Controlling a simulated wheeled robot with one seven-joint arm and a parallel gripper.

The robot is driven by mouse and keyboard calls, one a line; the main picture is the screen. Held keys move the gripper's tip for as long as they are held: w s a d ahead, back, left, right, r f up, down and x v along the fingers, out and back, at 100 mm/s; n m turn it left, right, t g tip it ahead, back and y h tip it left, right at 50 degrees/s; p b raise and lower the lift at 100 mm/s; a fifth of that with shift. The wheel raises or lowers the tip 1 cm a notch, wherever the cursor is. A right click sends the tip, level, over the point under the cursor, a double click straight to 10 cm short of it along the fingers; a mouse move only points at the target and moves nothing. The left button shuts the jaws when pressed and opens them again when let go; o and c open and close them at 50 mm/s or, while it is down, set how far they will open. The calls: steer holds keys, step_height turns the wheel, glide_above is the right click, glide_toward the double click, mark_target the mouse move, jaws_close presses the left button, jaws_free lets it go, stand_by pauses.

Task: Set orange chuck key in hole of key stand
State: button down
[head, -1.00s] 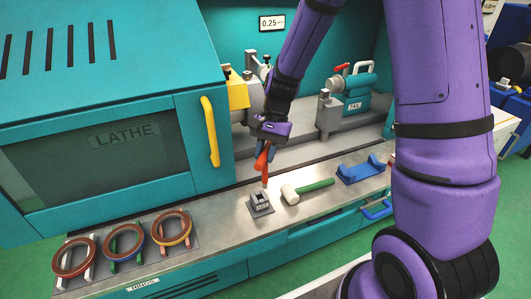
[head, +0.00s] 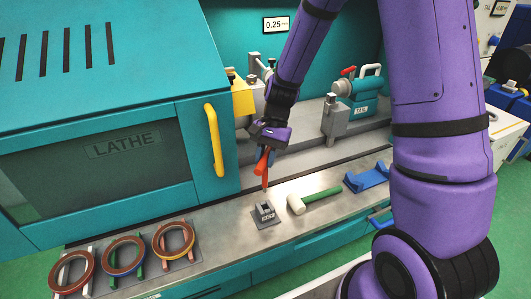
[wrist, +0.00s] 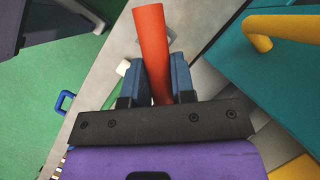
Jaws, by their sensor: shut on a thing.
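The orange chuck key (head: 265,172) is held upright-ish, pointing down, by my gripper (head: 266,156). In the wrist view the orange key (wrist: 153,50) sits between the two blue fingers of my gripper (wrist: 160,82), which are shut on it. The grey key stand (head: 265,213) is on the metal bench, just below the key in the head view. The key's lower end appears above and behind the stand, apart from it. The stand's hole cannot be made out clearly. In the wrist view the stand is mostly hidden behind the key.
A mallet with white head and green handle (head: 315,199) lies right of the stand. A blue cradle (head: 367,177) is farther right. Several ringed stands (head: 122,257) are at the left front. The lathe door's yellow handle (head: 214,141) is left of my arm.

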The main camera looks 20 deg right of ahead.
mark_target(266, 187)
steer(key=shift+f, duration=5.85)
steer(key=c, duration=0.9)
jaws_free()
steer(key=v, duration=1)
steer(key=shift+d+r, duration=0.15)
steer(key=shift+r, duration=0.25)
